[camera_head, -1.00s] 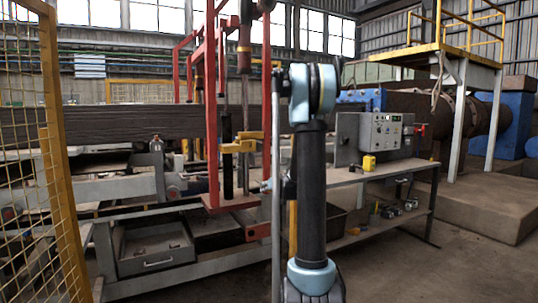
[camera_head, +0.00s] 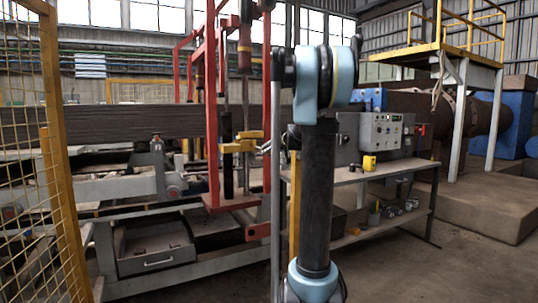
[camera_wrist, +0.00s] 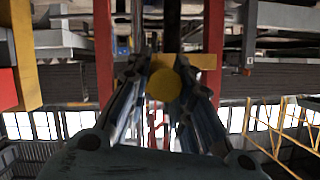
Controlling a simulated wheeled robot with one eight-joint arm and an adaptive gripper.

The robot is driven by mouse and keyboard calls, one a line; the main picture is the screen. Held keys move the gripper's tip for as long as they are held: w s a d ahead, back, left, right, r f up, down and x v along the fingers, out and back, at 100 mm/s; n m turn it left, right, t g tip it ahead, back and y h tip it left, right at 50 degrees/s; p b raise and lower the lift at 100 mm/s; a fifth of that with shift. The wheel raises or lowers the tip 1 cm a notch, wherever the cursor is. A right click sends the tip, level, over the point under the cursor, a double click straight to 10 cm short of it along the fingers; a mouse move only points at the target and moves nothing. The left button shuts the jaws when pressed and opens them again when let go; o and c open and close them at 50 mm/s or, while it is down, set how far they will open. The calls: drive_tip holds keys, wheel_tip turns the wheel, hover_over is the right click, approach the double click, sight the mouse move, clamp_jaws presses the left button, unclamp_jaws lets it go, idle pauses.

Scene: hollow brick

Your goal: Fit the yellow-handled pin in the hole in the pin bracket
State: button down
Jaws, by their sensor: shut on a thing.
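My gripper (camera_wrist: 163,95) is shut on the yellow-handled pin (camera_wrist: 163,84); the round yellow end of its handle shows between the fingers in the wrist view. The yellow pin bracket (camera_head: 242,144) is on the red frame in the head view, beside a black upright post. In the wrist view a yellow bar of the bracket (camera_wrist: 206,61) shows just beyond the handle. The pin's shank and the hole are hidden, so I cannot tell whether they meet. In the head view my arm hides most of the gripper.
The red frame (camera_head: 211,100) stands around the bracket, with a hanging red-handled tool (camera_head: 244,50) above. A shelf bench (camera_head: 385,172) with a control box (camera_head: 381,132) is to the right. A yellow mesh fence (camera_head: 57,150) is at the left. The right floor is open.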

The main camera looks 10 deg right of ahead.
drive_tip(key=shift+w+a+f, duration=0.1)
drive_tip(key=shift+w+a, duration=0.1)
drive_tip(key=shift+w, duration=0.45)
drive_tip(key=shift+w+a+r, duration=0.1)
drive_tip(key=shift+w+a, duration=0.15)
drive_tip(key=shift+w, duration=0.45)
drive_tip(key=shift+w+a+f, duration=0.1)
drive_tip(key=shift+w+a, duration=0.1)
drive_tip(key=shift+w, duration=0.45)
drive_tip(key=shift+w+a+r, duration=0.15)
drive_tip(key=shift+w+r, duration=0.05)
drive_tip(key=shift+w, duration=0.2)
drive_tip(key=shift+w+a, duration=0.45)
drive_tip(key=shift+w, duration=0.85)
drive_tip(key=shift+w+a, duration=0.4)
drive_tip(key=shift+w, duration=0.95)
drive_tip(key=shift+w+a, duration=0.45)
drive_tip(key=shift+w, duration=0.85)
idle(1.6)
